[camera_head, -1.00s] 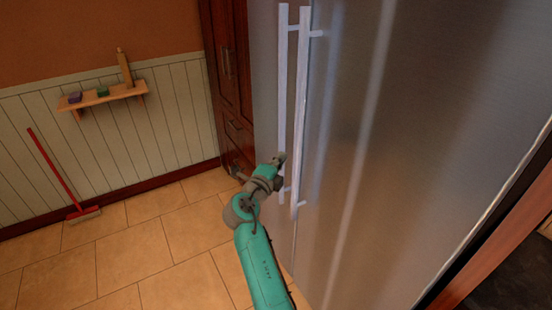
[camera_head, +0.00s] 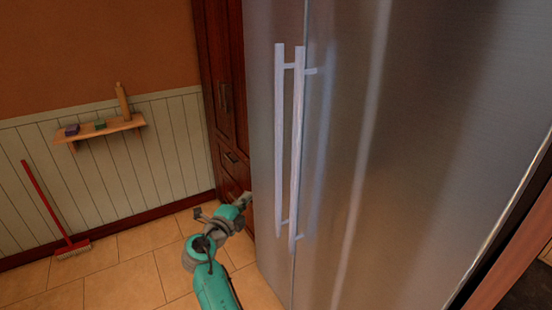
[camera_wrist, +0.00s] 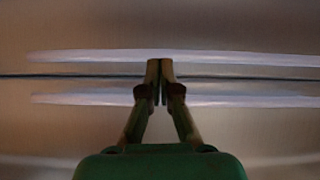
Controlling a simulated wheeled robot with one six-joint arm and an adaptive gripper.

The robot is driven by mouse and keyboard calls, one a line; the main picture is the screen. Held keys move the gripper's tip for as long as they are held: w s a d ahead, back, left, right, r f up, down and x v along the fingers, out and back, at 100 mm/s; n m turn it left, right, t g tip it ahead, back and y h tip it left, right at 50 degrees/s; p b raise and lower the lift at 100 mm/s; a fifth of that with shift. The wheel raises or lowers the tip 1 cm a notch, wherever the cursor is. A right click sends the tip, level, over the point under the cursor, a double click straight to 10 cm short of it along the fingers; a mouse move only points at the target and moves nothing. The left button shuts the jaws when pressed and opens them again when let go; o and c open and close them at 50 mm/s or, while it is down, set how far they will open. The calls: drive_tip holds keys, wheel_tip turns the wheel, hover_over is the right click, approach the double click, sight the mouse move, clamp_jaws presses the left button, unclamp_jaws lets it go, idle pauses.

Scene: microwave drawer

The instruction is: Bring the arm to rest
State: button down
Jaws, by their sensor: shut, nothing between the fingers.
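My gripper (camera_head: 247,198) is at the end of my teal arm, low in the head view. It is to the left of the steel fridge's handles and in front of the dark wooden cabinet. In the wrist view my gripper (camera_wrist: 160,66) has its two fingertips together with nothing between them. Behind the fingers in that view is the steel fridge front, with its two pale handles running across as horizontal bars. I cannot tell exactly how far the fingertips are from the fridge.
The steel fridge (camera_head: 420,130) with two long vertical handles (camera_head: 297,150) fills the right side. A dark wooden cabinet (camera_head: 228,95) stands left of it. A wall shelf (camera_head: 108,130) and a red broom (camera_head: 47,205) are at the left. Tiled floor (camera_head: 120,270) there is clear.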

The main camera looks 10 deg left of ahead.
drive_tip(key=s+d+f+n+g+y, duration=0.15)
drive_tip(key=s+d+f+n, duration=0.25)
drive_tip(key=d+f, duration=0.5)
drive_tip(key=s+d+f+n+y, duration=0.25)
drive_tip(key=s+d+f, duration=0.25)
drive_tip(key=f, duration=0.7)
drive_tip(key=s+d+f+n+g+y, duration=0.1)
drive_tip(key=s+d+f+n, duration=0.2)
drive_tip(key=s+d+f, duration=0.4)
drive_tip(key=s+d+f+n+g, duration=0.1)
drive_tip(key=s+d+f+n, duration=0.3)
drive_tip(key=s, duration=0.6)
drive_tip(key=s+d+r+n, duration=0.1)
drive_tip(key=s+d, duration=0.2)
drive_tip(key=s, duration=0.4)
drive_tip(key=s+d+r+n+y, duration=0.1)
drive_tip(key=s+d+r+n, duration=0.15)
drive_tip(key=s, duration=0.45)
drive_tip(key=s+d+r, duration=0.1)
drive_tip(key=s+d, duration=0.2)
drive_tip(key=s, duration=0.4)
drive_tip(key=s+d+r+n+t+h, duration=0.1)
drive_tip(key=s+d+r+n, duration=0.2)
drive_tip(key=s+r, duration=1.2)
drive_tip(key=shift+d+r, duration=0.5)
drive_tip(key=shift+d, duration=0.1)
